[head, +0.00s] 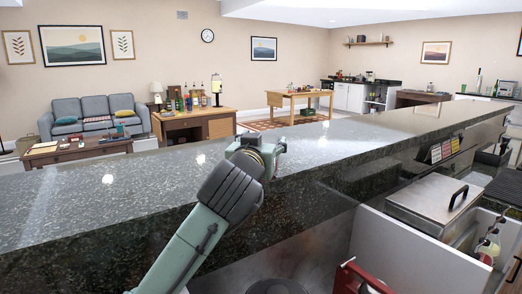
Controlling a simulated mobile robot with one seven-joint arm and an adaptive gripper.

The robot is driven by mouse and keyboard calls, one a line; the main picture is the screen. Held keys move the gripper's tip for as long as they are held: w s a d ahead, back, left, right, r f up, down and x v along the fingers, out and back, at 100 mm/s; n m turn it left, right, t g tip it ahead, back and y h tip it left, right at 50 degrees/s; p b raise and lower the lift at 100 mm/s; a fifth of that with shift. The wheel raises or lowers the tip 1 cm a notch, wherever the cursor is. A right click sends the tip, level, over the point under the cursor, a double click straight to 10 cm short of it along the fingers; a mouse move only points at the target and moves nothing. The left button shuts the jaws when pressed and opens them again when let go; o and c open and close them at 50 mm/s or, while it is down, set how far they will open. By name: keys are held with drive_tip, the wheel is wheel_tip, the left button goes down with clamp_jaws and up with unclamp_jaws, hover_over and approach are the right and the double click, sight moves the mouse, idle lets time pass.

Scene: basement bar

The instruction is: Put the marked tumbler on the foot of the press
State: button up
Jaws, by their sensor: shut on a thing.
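My arm reaches up from the bottom of the head view over the dark stone bar top. My gripper (276,147) is at its far end, above the bar top, mostly hidden behind my wrist. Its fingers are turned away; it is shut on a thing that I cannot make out. I cannot pick out the marked tumbler. A red metal frame (352,274) shows at the bottom edge, cut off by the picture; I cannot tell whether it is part of the press, and no foot is visible.
The dark speckled bar top (100,205) is long and mostly bare. Below it on the right are a steel lid with a black handle (458,197), a white bin wall (400,250) and a small rack of coloured packets (445,149). Tables and a sofa (95,112) stand beyond.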

drive_tip(key=shift+s+r, duration=0.2)
drive_tip(key=shift+f, duration=0.25)
drive_tip(key=o, duration=1.4)
drive_tip(key=shift+r, duration=0.1)
drive_tip(key=shift+r, duration=0.15)
drive_tip(key=s, duration=0.4)
drive_tip(key=s+a+b, duration=0.1)
drive_tip(key=s, duration=0.3)
drive_tip(key=s+a+b, duration=0.1)
drive_tip(key=s, duration=0.2)
drive_tip(key=shift+s+a, duration=0.2)
drive_tip(key=shift+s, duration=0.2)
